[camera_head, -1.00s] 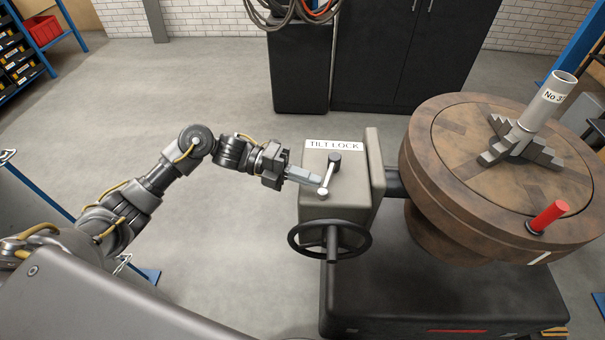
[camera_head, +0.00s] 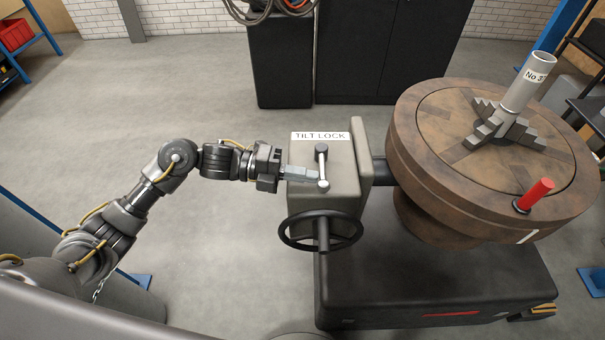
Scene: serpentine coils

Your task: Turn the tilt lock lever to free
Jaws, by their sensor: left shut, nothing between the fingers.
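The bar points almost straight toward me. My left gripper (camera_head: 302,173) comes in from the left, shut and empty. My right gripper is not in view.
A black handwheel (camera_head: 320,231) sits on the front of the box. To the right stands a large brown round table (camera_head: 410,125) with a stepped chuck, an upright tube labelled No 3 (camera_head: 526,85) and a red handle (camera_head: 536,194). Open floor (camera_head: 180,90) lies to the left.

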